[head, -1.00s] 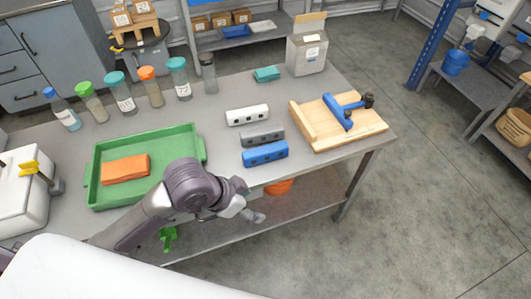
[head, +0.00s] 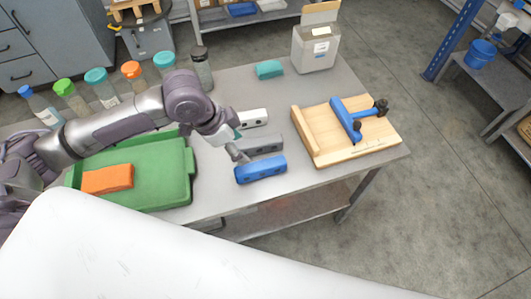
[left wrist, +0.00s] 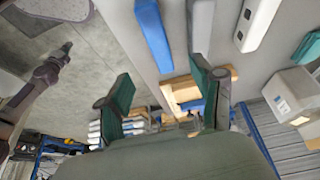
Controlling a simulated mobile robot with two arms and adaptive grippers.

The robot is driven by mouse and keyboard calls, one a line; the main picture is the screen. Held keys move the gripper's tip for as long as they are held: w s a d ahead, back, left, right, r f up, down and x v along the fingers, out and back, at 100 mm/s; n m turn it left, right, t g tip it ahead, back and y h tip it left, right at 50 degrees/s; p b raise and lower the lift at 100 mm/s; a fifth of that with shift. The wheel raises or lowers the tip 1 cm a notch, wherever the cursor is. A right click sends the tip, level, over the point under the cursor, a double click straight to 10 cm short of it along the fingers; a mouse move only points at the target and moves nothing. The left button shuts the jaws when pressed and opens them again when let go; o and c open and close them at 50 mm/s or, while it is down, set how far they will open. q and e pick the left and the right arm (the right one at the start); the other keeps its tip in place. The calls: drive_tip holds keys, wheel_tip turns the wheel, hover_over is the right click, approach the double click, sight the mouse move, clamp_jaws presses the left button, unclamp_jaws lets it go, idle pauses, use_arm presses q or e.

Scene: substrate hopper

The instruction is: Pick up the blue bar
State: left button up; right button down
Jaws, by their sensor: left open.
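The blue bar (head: 260,169) lies on the grey table, in front of the grey bar (head: 260,146) and the white bar (head: 252,118). My left gripper (head: 238,154) is above the left ends of the grey and blue bars, partly covering them; whether it touches is unclear. In the left wrist view, the blue bar (left wrist: 154,35) is beyond the open, empty green-padded fingers (left wrist: 161,75), with nothing between them. A dark arm, probably my right one, shows small at the left of that view, its gripper too small to read.
A green tray (head: 188,176) with an orange block (head: 107,179) stands to the left. Bottles line the back left. A teal block (head: 269,69) and a grey box (head: 315,50) stand behind.

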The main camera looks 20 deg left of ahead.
use_arm(q)
hover_over(260, 165)
drive_tip(key=s+a, duration=0.2)
drive_tip(key=f, duration=0.5)
drive_tip(key=shift+s+a+f, duration=0.15)
drive_tip(key=shift+a+f, duration=0.05)
drive_tip(key=x, duration=0.2)
drive_tip(key=p+x, duration=0.1)
drive_tip(key=x, duration=0.1)
drive_tip(key=shift+w+d, duration=0.2)
drive_tip(key=shift+w, duration=0.2)
drive_tip(key=shift+x, duration=1.2)
drive_tip(key=shift+w+f, duration=0.15)
drive_tip(key=shift+f, duration=0.15)
drive_tip(key=shift+c, duration=0.4)
clamp_jaws()
use_arm(e)
drive_tip(key=s, duration=0.2)
drive_tip(key=s+r, duration=0.1)
drive_tip(key=shift+s+d+g, duration=0.1)
drive_tip(key=shift+s+g, duration=0.2)
drive_tip(key=shift+s, duration=0.1)
